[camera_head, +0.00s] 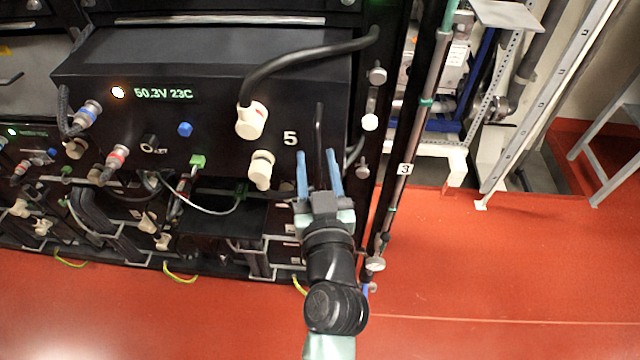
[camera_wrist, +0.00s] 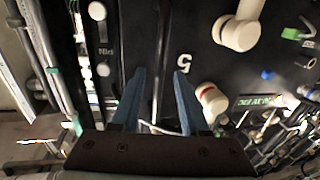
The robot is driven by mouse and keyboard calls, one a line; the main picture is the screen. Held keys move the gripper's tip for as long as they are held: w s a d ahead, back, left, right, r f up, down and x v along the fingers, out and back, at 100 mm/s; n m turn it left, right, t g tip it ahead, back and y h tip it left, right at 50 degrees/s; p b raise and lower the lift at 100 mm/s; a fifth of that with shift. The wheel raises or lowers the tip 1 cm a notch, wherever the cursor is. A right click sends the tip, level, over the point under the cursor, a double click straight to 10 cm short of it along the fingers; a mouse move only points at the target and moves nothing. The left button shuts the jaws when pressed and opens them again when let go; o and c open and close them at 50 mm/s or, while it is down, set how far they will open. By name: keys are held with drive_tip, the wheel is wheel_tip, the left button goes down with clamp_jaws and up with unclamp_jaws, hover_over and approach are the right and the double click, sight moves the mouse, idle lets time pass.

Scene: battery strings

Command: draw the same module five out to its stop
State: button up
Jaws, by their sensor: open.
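Module five (camera_head: 215,85) is a black box with the number 5, a lit orange lamp and a display reading 50.3V 23C. Its top face shows and it stands forward of the rack. Its dark bar handle (camera_head: 319,125) runs upright at the right of the front face. My gripper (camera_head: 318,155) is open with blue fingers, one on each side of the handle. In the wrist view the handle (camera_wrist: 163,40) passes between the open fingers (camera_wrist: 160,75), with a gap visible on both sides. How deep the fingers reach around it is hard to tell.
A thick black cable (camera_head: 305,60) runs from a white plug (camera_head: 251,120) to the rack's right post. A second white plug (camera_head: 261,170) and a green plug (camera_head: 198,160) are close by on the front. Pipes (camera_head: 410,150) stand right of the rack. The red floor (camera_head: 500,270) is clear at right.

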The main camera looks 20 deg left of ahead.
drive_tip(key=b+v, duration=0.4)
drive_tip(key=v, duration=0.8)
drive_tip(key=shift+s+d, duration=0.15)
drive_tip(key=shift+s, duration=0.15)
